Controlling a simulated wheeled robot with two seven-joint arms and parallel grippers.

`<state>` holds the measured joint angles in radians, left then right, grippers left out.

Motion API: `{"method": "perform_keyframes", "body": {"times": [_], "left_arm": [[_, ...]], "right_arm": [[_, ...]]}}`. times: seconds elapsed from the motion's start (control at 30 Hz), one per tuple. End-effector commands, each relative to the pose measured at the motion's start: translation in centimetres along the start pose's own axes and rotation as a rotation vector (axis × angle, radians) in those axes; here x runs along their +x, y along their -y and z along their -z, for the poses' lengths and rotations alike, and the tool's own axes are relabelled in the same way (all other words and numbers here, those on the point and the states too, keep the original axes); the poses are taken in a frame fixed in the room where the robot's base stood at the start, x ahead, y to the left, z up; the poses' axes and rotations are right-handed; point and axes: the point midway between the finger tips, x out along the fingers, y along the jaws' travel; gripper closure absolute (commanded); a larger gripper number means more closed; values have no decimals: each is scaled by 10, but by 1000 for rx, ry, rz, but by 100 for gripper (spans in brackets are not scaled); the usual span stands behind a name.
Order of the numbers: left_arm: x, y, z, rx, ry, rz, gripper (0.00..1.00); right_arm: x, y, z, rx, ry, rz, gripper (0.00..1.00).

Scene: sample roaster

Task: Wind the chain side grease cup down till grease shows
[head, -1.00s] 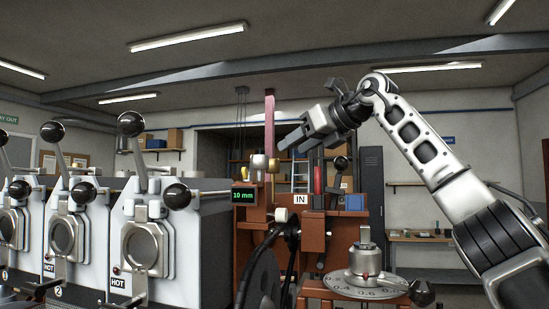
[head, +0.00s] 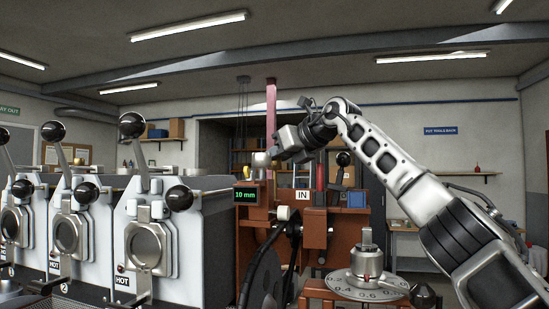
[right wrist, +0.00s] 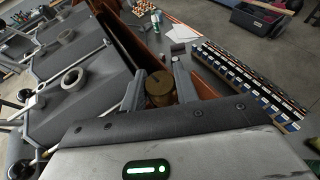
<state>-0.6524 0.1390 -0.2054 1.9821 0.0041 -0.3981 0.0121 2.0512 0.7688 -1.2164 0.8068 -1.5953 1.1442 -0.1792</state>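A brass grease cup with a round cap (right wrist: 160,88) stands between the two fingers of my right gripper (right wrist: 158,82) in the right wrist view. The fingers are spread, one on each side of the cap; I cannot tell whether either touches it. In the head view my right gripper (head: 268,158) is at the top of the red-brown machine (head: 316,235), beside a pale silver knob (head: 262,160) and a small yellow part (head: 246,172). The hand hides part of this area. No grease can be made out. My left gripper is not in view.
Several grey roaster units (head: 150,240) with ball-ended levers and HOT labels stand at the left. A graduated dial (head: 366,287) is at the lower right. The right wrist view shows a long rack of small items (right wrist: 250,82) and a dark crate (right wrist: 262,18).

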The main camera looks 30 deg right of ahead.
Motion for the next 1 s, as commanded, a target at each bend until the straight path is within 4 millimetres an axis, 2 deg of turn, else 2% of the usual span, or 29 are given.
{"method": "perform_keyframes", "body": {"times": [0.17,0.3,0.67,0.7,0.77,1.0], "left_arm": [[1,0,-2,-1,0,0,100],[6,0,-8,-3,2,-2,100],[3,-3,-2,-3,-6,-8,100],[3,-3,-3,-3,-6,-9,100],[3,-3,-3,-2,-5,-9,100],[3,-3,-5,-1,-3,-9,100]], "right_arm": [[0,0,1,3,-1,11,92],[1,-1,3,33,-2,84,92],[0,0,0,52,-1,122,92],[0,0,0,52,-1,122,61],[0,0,0,52,-1,122,48],[0,0,0,51,-1,121,48]]}}
